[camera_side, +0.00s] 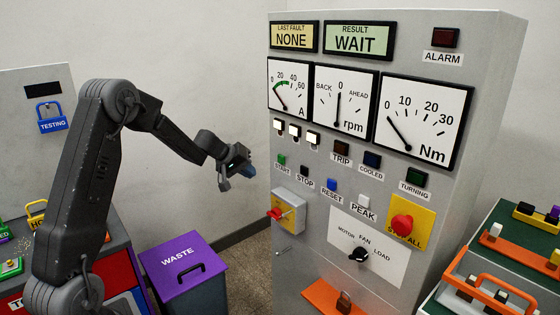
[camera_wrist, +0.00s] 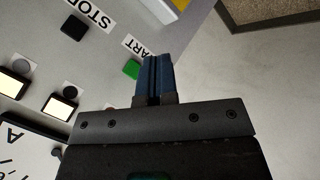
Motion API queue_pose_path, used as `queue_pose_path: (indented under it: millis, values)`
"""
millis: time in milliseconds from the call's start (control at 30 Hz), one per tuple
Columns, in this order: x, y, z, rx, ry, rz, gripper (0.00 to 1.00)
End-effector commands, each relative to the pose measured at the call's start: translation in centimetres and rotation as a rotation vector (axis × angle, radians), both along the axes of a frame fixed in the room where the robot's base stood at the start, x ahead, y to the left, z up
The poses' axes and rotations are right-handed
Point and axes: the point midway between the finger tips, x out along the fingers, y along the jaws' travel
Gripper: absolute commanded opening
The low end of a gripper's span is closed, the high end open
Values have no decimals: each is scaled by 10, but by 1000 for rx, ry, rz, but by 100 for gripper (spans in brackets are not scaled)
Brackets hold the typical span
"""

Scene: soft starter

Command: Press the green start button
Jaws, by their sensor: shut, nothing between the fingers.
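The green start button (camera_side: 281,159) is on the left of the grey panel's button row, above its START label. In the wrist view the green start button (camera_wrist: 131,69) shows just left of my fingertips, partly hidden behind them. My gripper (camera_side: 250,172) is left of the panel in the side view, its blue fingers pointing toward it. In the wrist view my gripper (camera_wrist: 157,62) has its two blue fingers together with nothing between them. I cannot tell whether the fingers touch the panel; in the side view a gap shows between them and the button.
The black STOP button (camera_side: 304,171) and blue RESET button (camera_side: 332,185) sit right of START. A purple waste bin (camera_side: 184,262) stands below my gripper. The displays read NONE and WAIT.

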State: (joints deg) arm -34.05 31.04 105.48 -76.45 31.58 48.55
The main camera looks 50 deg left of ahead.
Motion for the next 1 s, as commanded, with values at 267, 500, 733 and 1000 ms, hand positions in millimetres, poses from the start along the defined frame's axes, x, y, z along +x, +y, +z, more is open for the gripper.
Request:
queue_pose_path:
  millis: [267,500,733,1000]
  values:
    - [27,0,-1,0,1,-3,0]
    - [60,0,-1,1,1,-2,0]
    - [81,-1,0,1,0,-2,0]
    - [87,-1,0,0,0,-1,0]
